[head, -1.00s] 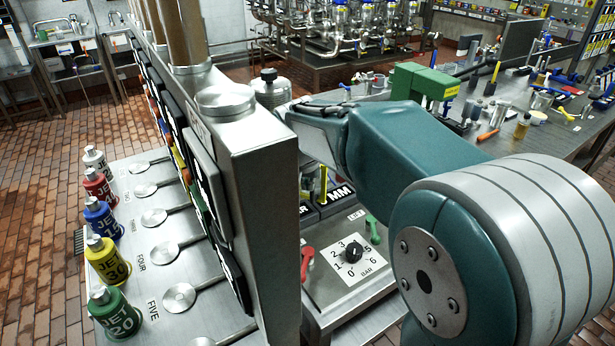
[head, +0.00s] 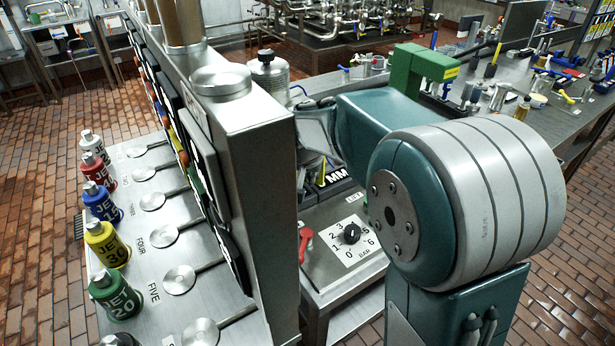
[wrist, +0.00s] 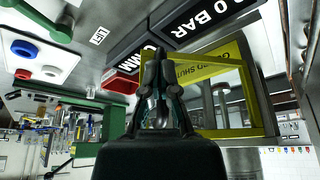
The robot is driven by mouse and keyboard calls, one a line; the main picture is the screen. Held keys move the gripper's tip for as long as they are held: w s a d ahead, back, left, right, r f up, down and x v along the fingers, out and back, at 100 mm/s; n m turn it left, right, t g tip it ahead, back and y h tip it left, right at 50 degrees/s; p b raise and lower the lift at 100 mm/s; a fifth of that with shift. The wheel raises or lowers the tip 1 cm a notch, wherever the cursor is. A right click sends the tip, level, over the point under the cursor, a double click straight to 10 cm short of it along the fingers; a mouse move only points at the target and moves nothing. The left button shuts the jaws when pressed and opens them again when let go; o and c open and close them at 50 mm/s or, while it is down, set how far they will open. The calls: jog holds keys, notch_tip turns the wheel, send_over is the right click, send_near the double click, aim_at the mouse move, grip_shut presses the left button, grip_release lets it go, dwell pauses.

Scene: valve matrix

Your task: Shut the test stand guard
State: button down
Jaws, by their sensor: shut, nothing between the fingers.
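The guard (wrist: 258,92) is a yellow frame around a clear panel, with partly hidden lettering ending in "SHUT". It stands at a tilt right of centre in the wrist view. In the head view a small yellow strip (head: 322,171) shows beside the black label, mostly hidden by my arm. My gripper (wrist: 161,58) is shut and empty, its fingertips overlapping the guard's left end in the wrist view. I cannot tell whether they touch it. The test stand's top (head: 335,262) carries a dial.
A tall steel panel (head: 262,200) stands left of the stand. A red lever (head: 305,243) and the black dial knob (head: 351,233) are on the stand. A green block (head: 420,72) stands behind my arm. A red part (wrist: 121,80) lies left of my gripper.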

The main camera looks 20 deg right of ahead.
jog(key=shift+w+d+n, duration=0.2)
jog(key=shift+d+n, duration=0.1)
jog(key=shift+d, duration=0.15)
jog(key=w+d+n+y, duration=0.1)
jog(key=w+d+n, duration=0.1)
jog(key=w+n, duration=0.1)
jog(key=w+d+n+y, duration=0.1)
jog(key=w+d+n, duration=0.1)
jog(key=w, duration=0.2)
jog(key=w+d+n+y, duration=0.1)
jog(key=w+d+n, duration=0.1)
jog(key=w+n, duration=0.1)
jog(key=shift+w+d+n, duration=0.15)
jog(key=shift+d+n, duration=0.1)
jog(key=shift+n, duration=0.05)
jog(key=shift+w+y, duration=0.3)
jog(key=shift+w, duration=0.1)
jog(key=shift+w+d, duration=0.1)
jog(key=shift+w, duration=0.8)
jog(key=shift+r, duration=0.1)
